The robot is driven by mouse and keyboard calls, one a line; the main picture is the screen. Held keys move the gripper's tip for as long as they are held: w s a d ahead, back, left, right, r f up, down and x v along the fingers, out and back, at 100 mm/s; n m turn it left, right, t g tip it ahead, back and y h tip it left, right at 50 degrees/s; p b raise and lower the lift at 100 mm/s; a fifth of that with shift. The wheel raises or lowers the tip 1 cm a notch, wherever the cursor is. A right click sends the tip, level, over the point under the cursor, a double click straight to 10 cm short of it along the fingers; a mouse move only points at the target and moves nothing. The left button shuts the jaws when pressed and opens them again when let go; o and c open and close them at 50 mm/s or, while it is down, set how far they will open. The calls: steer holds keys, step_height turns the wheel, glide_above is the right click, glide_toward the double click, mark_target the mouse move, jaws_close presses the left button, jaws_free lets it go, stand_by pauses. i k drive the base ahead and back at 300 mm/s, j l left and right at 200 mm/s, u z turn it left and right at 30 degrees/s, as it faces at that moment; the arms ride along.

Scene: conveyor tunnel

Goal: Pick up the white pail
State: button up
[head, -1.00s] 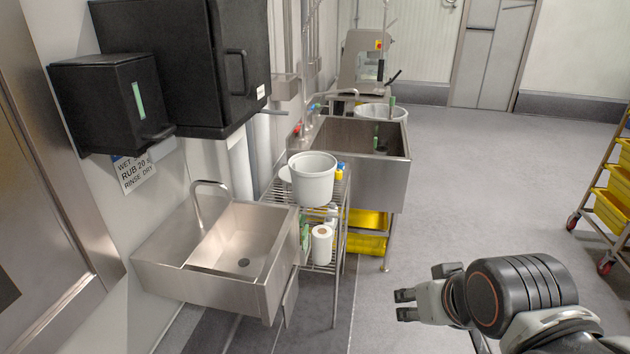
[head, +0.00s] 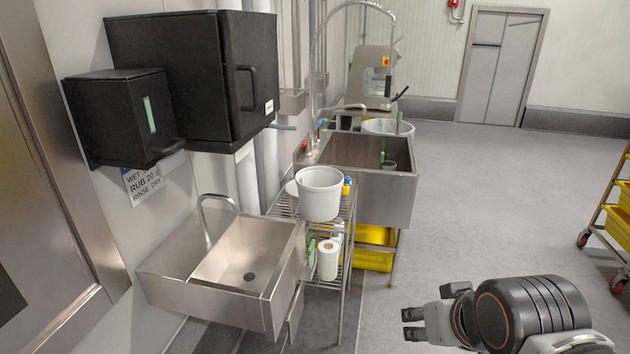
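The white pail (head: 320,196) stands upright on the top shelf of a narrow wire rack (head: 345,222), between the two steel sinks. Its rim is open upward. My gripper (head: 412,323) is at the lower right, over the floor, apart from the pail and pointing left. Its two dark fingertips show with a gap between them and nothing in the gap. The pail is to the upper left of the gripper in the picture.
A hand sink (head: 150,272) is left of the rack, and a deeper sink (head: 400,190) stands behind it. Black cabinets (head: 180,75) hang above. A paper roll (head: 328,262) is on the lower shelf. Yellow crates on a trolley (head: 618,228) are at right. The middle floor is clear.

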mark_target(319, 195)
steer(key=i+l, duration=0.1)
steer(key=i, duration=0.35)
steer(key=i+u, duration=0.1)
steer(key=i, duration=0.4)
steer(key=i+l, duration=0.2)
steer(key=i, duration=0.25)
steer(key=i+l+u, duration=0.1)
steer(key=i, duration=0.4)
steer(key=i+l, duration=0.15)
steer(key=i, duration=0.3)
